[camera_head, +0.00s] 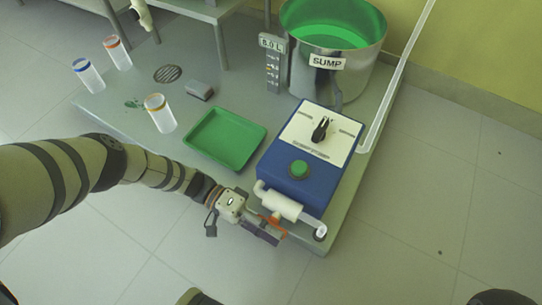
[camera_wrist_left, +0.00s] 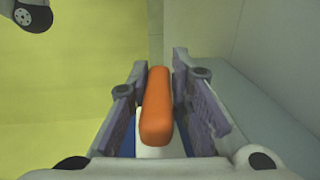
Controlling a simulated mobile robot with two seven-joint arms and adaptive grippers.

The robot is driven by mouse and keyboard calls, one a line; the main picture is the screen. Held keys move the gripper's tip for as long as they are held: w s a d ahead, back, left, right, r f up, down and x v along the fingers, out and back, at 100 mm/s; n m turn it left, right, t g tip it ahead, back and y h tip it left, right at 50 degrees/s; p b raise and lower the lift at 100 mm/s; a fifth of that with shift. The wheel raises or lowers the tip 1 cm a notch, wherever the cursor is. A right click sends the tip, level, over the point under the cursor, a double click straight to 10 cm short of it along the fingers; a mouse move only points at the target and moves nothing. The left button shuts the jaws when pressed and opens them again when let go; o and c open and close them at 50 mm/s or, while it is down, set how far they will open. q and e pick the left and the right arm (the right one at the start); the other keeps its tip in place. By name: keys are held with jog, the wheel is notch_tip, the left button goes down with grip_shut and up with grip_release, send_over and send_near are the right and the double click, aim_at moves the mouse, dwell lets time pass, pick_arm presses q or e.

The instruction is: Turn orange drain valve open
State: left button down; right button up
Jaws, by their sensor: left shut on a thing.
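The orange drain valve handle (camera_head: 275,220) shows in the head view beside a white pipe (camera_head: 281,205) at the front of the blue pump box. It is partly hidden by my left gripper (camera_head: 268,230). In the left wrist view the handle (camera_wrist_left: 157,105) is a rounded orange bar standing lengthwise between the two fingers of my left gripper (camera_wrist_left: 160,110), which is shut on it. Whether both pads touch it along their whole length is hard to see. My right gripper is not in view.
The blue pump box (camera_head: 312,160) has a black knob (camera_head: 321,129) and a green button (camera_head: 299,169). A green tray (camera_head: 225,139) lies left of it. A steel sump pot (camera_head: 333,62) stands behind. Several clear cups stand at the left. Open floor lies in front.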

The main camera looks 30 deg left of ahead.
pick_arm(q)
jog(key=shift+d+r, duration=0.2)
jog(key=shift+r, duration=0.05)
jog(key=c, duration=1.5)
grip_release()
jog(key=shift+a+f, duration=0.1)
jog(key=a, duration=0.5)
jog(key=a+r, duration=0.1)
jog(key=a, duration=0.1)
jog(key=shift+w+a, duration=0.15)
jog(key=shift+a, duration=0.05)
